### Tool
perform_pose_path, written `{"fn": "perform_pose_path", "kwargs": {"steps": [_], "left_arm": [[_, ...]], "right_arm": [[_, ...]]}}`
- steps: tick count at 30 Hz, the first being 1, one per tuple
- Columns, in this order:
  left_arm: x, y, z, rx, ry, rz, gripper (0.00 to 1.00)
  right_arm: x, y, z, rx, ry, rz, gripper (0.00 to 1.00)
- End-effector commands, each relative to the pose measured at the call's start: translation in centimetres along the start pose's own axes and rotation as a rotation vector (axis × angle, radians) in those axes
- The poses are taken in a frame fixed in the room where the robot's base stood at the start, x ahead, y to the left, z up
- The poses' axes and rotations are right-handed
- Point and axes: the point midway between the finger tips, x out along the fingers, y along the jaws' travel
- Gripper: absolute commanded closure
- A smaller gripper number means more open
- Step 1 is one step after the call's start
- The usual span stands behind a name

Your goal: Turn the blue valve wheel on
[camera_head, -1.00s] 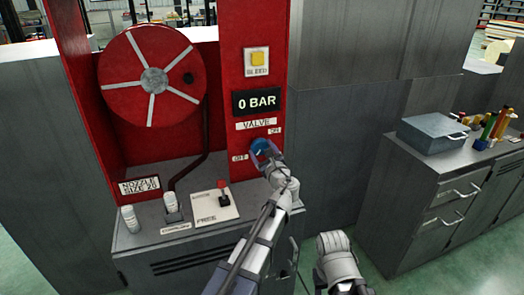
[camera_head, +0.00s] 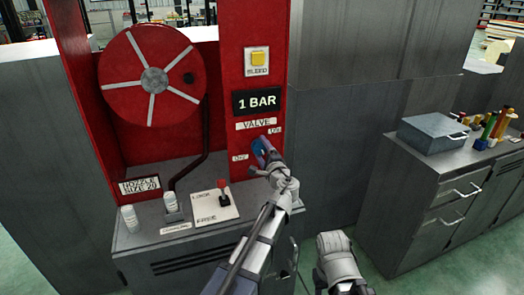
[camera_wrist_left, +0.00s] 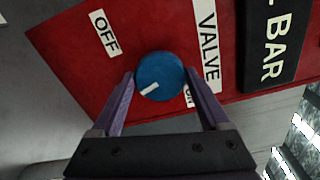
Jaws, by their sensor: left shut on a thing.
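The blue valve wheel (camera_wrist_left: 160,76) sits on the red panel below the VALVE label (camera_head: 256,124). In the left wrist view its white mark points to the lower left of the wheel. My left gripper (camera_wrist_left: 160,82) is shut on the wheel, one purple finger on each side. In the head view my left gripper (camera_head: 264,150) hides most of the wheel (camera_head: 257,147). The OFF label (camera_wrist_left: 105,34) is in view, and the ON label (camera_wrist_left: 190,97) is partly hidden by a finger. The display (camera_head: 257,101) reads 1 BAR.
A yellow bleed button (camera_head: 258,58) is above the display. A red hose reel (camera_head: 153,73) is at the left. A red-knobbed lever (camera_head: 223,190) stands on the grey ledge below. A metal box (camera_head: 432,133) sits on the right cabinet.

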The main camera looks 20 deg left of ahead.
Motion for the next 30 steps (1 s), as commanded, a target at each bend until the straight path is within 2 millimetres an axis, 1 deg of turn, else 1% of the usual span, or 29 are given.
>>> {"fn": "perform_pose_path", "kwargs": {"steps": [30], "left_arm": [[-0.1, 0.19, -0.01, -0.967, -0.001, 0.002, 0.77]], "right_arm": [[0.14, -0.01, -0.01, 0.0, 0.0, 0.0, 0.5]]}}
